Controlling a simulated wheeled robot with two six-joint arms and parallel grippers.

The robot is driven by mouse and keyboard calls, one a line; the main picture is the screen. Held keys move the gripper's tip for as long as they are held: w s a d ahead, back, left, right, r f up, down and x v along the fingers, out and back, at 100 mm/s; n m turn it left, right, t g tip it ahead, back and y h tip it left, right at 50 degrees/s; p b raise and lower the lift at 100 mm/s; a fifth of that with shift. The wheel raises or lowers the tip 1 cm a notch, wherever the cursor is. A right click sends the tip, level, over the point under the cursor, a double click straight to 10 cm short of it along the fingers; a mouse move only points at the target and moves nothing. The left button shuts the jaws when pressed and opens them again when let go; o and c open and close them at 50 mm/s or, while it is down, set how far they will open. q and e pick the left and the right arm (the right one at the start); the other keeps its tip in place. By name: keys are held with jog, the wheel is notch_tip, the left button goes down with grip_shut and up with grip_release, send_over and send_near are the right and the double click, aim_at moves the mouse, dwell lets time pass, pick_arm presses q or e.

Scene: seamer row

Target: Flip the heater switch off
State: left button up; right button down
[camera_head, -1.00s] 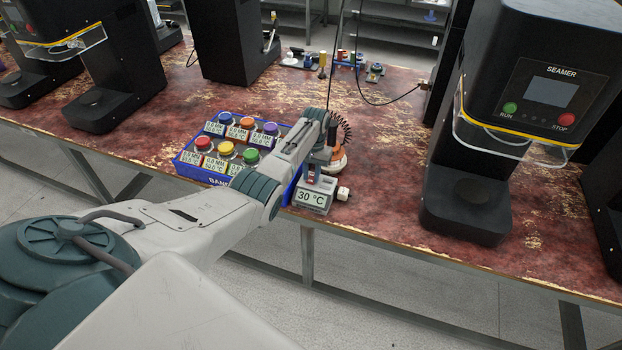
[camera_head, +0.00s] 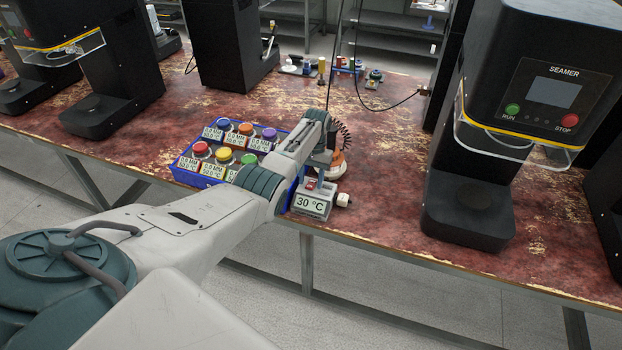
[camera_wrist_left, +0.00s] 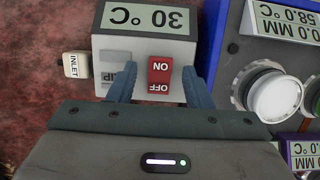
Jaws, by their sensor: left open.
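The heater is a small light-grey box with a "30 °C" display (camera_head: 311,204), at the table's front edge in the head view. In the left wrist view the heater (camera_wrist_left: 178,52) appears upside down. Its red rocker switch (camera_wrist_left: 159,78) carries ON and OFF labels; I cannot tell which side is pressed. My left gripper (camera_wrist_left: 159,72) is open, with its two blue-grey fingers on either side of the switch. Contact is not clear. In the head view my left wrist hangs over the heater and partly hides it. My right gripper is not in view.
A black seamer (camera_head: 467,208) stands to the right, with bare tabletop (camera_head: 385,205) between.

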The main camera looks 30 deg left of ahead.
aim_at(314, 180)
pick_arm(q)
jog(key=b+v, duration=0.2)
jog(key=v, duration=0.8)
jog(key=shift+r, duration=0.4)
jog(key=shift+f, duration=0.1)
